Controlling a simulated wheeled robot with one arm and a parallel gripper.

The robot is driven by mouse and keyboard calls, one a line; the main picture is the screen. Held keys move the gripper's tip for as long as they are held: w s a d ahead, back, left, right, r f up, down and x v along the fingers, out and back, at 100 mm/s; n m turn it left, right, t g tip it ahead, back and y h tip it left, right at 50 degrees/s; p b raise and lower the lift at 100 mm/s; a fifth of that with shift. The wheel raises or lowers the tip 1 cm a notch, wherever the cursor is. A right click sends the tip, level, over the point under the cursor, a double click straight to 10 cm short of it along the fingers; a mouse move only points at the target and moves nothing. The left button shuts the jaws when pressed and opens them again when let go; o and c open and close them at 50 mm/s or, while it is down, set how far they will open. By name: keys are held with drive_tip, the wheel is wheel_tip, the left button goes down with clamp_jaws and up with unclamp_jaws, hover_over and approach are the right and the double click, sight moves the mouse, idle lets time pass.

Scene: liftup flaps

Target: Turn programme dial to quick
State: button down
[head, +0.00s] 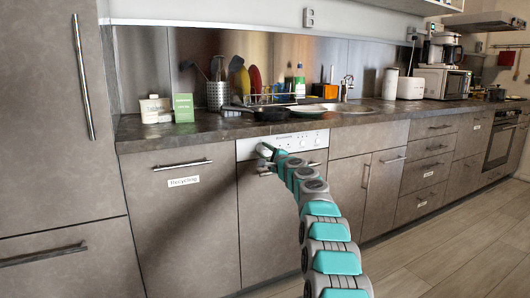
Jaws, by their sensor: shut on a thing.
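The dishwasher (258,220) is built into the lower cabinets, with a white control panel (300,141) above its grey front. My arm reaches up from the bottom of the head view to the panel's left part. My gripper (264,151) is there, small in the view, shut on the programme dial. The dial itself is hidden by my gripper, so its setting cannot be read. The small marks on the panel are too small to read.
The dishwasher's bar handle (264,174) lies just below my gripper. A Recycling cabinet (181,220) is to the left. The worktop (215,127) overhangs above and holds a black pan (264,112). The wooden floor (440,250) at right is clear.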

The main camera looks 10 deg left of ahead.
drive_tip(key=shift+m+h+p, duration=0.4)
drive_tip(key=shift+m+p, duration=0.15)
drive_tip(key=shift+m, duration=1.85)
drive_tip(key=shift+c, duration=2.1)
unclamp_jaws()
drive_tip(key=shift+s, duration=0.1)
drive_tip(key=b+v, duration=0.2)
drive_tip(key=shift+s+d+f+b, duration=0.1)
drive_tip(key=shift+s+f+b, duration=0.1)
drive_tip(key=shift+b, duration=0.1)
drive_tip(key=shift+b+v, duration=1.1)
drive_tip(key=shift+v, duration=1.5)
drive_tip(key=shift+d+r, duration=0.1)
drive_tip(key=shift+r, duration=0.05)
